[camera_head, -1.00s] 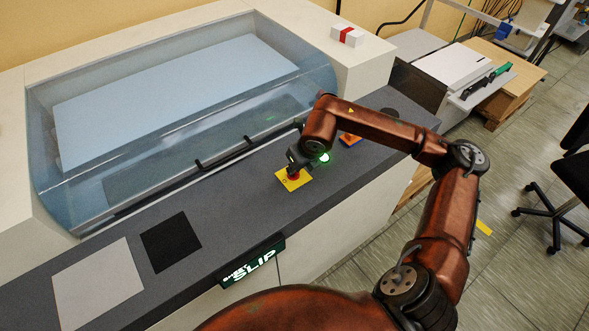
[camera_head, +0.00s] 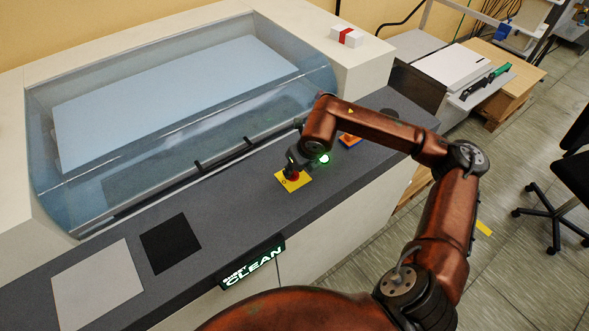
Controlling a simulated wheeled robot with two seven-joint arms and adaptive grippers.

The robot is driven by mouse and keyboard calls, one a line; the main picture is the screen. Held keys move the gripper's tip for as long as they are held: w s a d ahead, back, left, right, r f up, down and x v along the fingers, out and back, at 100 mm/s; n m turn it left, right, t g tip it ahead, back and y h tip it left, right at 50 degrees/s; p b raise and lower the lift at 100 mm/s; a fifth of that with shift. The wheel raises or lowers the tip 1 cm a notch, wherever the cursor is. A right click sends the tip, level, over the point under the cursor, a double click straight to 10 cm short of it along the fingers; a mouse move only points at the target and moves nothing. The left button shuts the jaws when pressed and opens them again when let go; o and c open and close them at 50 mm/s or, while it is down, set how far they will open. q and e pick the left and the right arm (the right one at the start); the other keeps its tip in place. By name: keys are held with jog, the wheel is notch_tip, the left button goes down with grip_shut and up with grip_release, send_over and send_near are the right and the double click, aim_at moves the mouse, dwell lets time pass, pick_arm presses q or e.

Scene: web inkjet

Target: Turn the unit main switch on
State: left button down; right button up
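A yellow plate (camera_head: 300,184) with a red knob (camera_head: 292,176) sits on the dark grey front ledge of the machine and looks like the main switch. My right gripper (camera_head: 293,167) comes in from the right and is at the red knob, partly covering it. The fingers are small and dark here, so I cannot tell whether they are shut on the knob. The knob's exact turn is hidden. A round green light (camera_head: 323,159) glows just right of the gripper. My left gripper is not in view.
A lit sign (camera_head: 252,266) on the ledge's front edge reads "CLEAN" in its large line. A clear cover (camera_head: 180,110) lies behind the ledge. Black and grey squares lie at the left.

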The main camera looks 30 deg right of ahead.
jog(key=v, duration=1.1)
jog(key=shift+s+r, duration=0.2)
jog(key=shift+r, duration=0.15)
